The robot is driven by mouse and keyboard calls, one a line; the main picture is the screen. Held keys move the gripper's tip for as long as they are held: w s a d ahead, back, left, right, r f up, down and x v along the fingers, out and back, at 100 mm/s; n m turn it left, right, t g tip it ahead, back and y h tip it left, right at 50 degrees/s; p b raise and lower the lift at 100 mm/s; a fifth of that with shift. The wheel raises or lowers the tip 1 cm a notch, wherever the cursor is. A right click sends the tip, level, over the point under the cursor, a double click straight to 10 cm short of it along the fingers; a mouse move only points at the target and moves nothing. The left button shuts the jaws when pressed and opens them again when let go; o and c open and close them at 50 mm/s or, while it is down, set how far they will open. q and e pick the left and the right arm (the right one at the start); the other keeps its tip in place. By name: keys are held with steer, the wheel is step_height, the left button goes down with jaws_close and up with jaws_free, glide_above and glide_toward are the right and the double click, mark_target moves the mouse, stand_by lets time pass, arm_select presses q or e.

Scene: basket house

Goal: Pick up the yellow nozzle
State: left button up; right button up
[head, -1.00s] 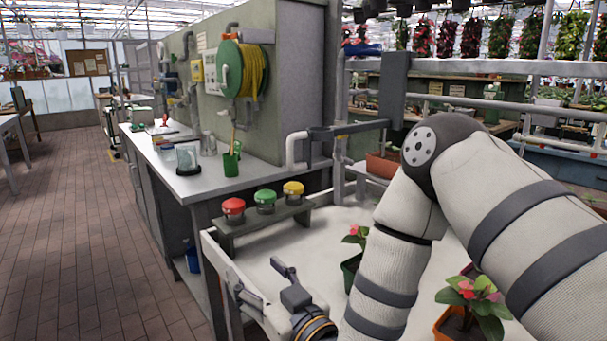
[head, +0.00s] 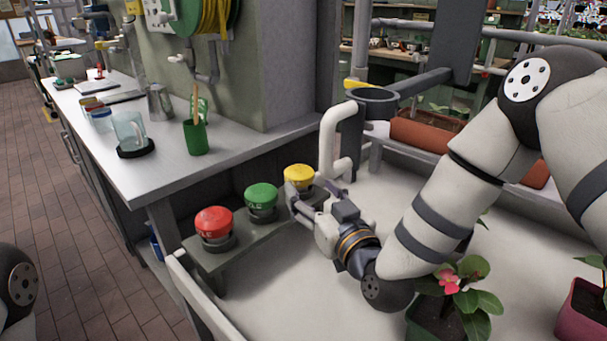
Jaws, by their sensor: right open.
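The yellow nozzle (head: 299,174) has a round yellow top on a dark base. It sits upright at the right end of a low grey rack (head: 205,262), beside a green nozzle (head: 261,194) and a red one (head: 214,221). My right gripper (head: 309,190) is open. Its fingers reach up to the yellow nozzle from the near right side, one finger partly in front of its lower part. I cannot tell whether they touch it. My left gripper is out of view.
Behind the rack is a counter (head: 175,168) with a green cup (head: 196,136) and a glass jar (head: 131,130). A white pipe (head: 330,140) and a dark ring holder (head: 372,97) stand close behind the gripper. Potted plants (head: 450,305) are at lower right.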

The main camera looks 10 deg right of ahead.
mark_target(299, 173)
steer(key=w, duration=0.5)
steer(key=w+a, duration=0.1)
steer(key=w, duration=0.1)
steer(key=shift+w+a+f+b, duration=0.1)
steer(key=shift+w+b, duration=0.05)
steer(key=shift+b, duration=0.2)
steer(key=c, duration=0.9)
steer(key=shift+r, duration=0.25)
